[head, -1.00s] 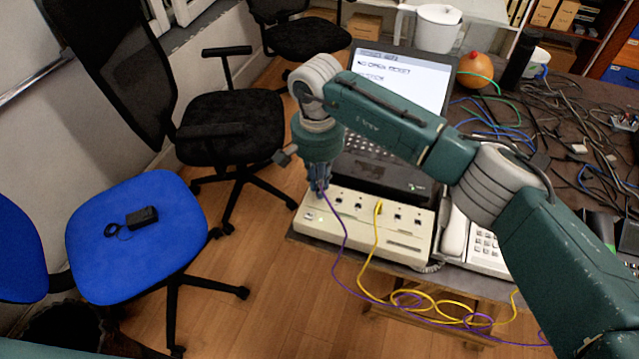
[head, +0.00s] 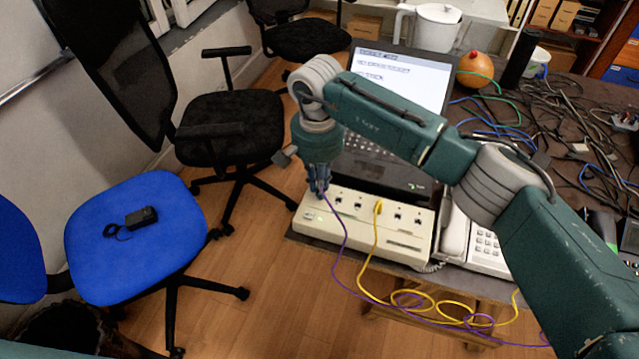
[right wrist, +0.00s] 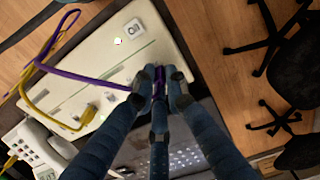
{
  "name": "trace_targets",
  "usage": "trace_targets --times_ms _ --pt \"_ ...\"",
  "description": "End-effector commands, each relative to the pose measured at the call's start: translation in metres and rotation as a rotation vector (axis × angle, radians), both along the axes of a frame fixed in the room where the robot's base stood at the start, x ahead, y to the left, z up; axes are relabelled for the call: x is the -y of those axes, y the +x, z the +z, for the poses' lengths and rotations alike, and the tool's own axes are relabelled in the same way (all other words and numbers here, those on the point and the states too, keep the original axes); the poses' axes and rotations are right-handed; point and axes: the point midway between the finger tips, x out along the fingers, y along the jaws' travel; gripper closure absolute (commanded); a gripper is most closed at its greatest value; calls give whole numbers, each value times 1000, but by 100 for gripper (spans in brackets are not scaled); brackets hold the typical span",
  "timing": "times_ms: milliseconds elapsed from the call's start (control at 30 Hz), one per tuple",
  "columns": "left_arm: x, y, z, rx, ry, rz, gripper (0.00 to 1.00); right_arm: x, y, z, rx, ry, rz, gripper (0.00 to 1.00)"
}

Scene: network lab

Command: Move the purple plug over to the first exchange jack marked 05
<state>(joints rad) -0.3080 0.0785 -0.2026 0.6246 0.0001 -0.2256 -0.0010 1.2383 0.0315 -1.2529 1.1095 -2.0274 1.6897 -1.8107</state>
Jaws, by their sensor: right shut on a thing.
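The beige exchange box (head: 345,226) sits at the table's near left edge, with a row of jacks along its top; their numbers are too small to read. My right gripper (head: 320,192) points down at the left end of that row. In the right wrist view its fingers (right wrist: 159,78) are closed around the purple plug, which they mostly hide. The purple cable (head: 344,240) runs from the fingers over the box's front. I cannot tell whether the plug is seated in a jack. A yellow plug (head: 378,206) stands in a jack further right. My left gripper is out of view.
An open laptop (head: 405,80) stands behind the box, and a white telephone (head: 484,250) at its right. Loose yellow cable (head: 450,305) hangs in loops with the purple one before the table. Tangled cables (head: 560,120) cover the right side. A blue chair (head: 135,235) stands left.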

Motion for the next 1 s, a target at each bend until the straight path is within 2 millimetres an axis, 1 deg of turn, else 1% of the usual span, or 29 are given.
trace_targets --times_ms 33,67,133,167,367,467,567,667,900,1000 --pt "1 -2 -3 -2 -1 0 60 0 0 -3 0 0 0 100" --pt "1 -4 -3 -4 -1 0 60 0 0 -2 0 0 0 84" --pt "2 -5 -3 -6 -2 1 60 0 0 -2 0 0 0 70" --pt "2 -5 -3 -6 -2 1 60 0 0 -2 0 0 0 66" --pt "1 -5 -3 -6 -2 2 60 0 0 -2 0 -1 0 66" --pt "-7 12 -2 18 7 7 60 0 0 -1 1 0 0 66" --pt "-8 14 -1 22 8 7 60 0 1 5 2 -1 0 66" --pt "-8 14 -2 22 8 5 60 0 1 18 3 0 1 66" --pt "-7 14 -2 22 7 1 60 -1 0 55 3 0 0 66" --pt "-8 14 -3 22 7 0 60 -1 0 66 2 -1 0 66"
